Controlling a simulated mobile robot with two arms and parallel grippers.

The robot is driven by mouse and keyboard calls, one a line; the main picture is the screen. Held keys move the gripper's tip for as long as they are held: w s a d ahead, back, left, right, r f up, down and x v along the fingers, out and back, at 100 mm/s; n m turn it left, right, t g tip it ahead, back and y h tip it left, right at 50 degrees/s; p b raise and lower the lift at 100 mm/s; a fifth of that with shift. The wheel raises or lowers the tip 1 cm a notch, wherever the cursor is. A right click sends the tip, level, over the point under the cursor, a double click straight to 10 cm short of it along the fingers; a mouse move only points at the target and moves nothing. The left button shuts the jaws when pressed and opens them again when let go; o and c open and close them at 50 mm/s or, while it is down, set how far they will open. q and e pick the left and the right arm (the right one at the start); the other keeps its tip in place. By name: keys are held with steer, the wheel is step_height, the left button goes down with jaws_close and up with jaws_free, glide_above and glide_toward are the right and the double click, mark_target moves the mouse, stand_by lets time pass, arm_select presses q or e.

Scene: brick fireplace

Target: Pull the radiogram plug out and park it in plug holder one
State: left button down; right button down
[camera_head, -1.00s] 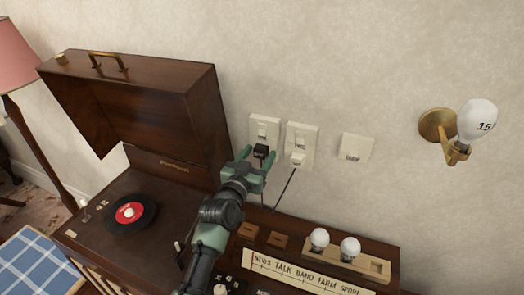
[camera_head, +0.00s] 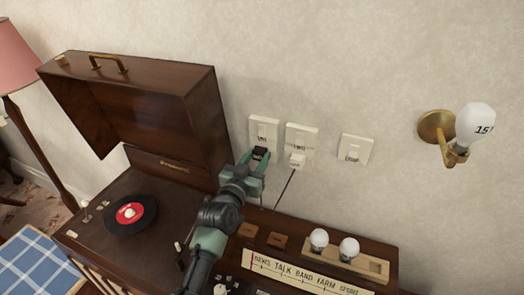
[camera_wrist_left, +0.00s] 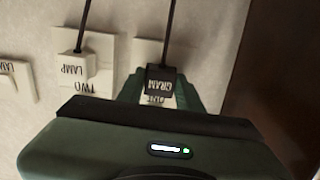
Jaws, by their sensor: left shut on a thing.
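The radiogram plug (camera_head: 259,153) is black and sits at the lower part of wall socket one (camera_head: 263,129). In the left wrist view the plug (camera_wrist_left: 162,82) reads GRAM, and its black cord runs upward in the picture. My left gripper (camera_head: 258,158) has its green fingers closed on the plug's two sides. I cannot tell whether the plug is fully seated or slightly out. Two small brown blocks (camera_head: 248,229) (camera_head: 277,241) lie on the radiogram top; they may be plug holders, but no numbers are readable. My right gripper is not in view.
A white lamp plug (camera_head: 297,160) sits in socket two (camera_head: 301,134), close to the right of my gripper. A lamp switch (camera_head: 355,149) is further right. The raised radiogram lid (camera_head: 150,110) stands to the left. Two bulbs stand in a wooden tray (camera_head: 375,266).

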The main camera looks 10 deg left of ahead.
mark_target(258, 157)
arm_select(q)
steer(key=shift+s+a+r+p, duration=0.1)
steer(key=shift+s+a+p, duration=0.15)
steer(key=shift+s+p, duration=0.7)
steer(key=shift+s+a+p, duration=0.2)
steer(key=shift+s+p, duration=0.2)
steer(key=shift+s, duration=1.25)
steer(key=shift+s, duration=0.1)
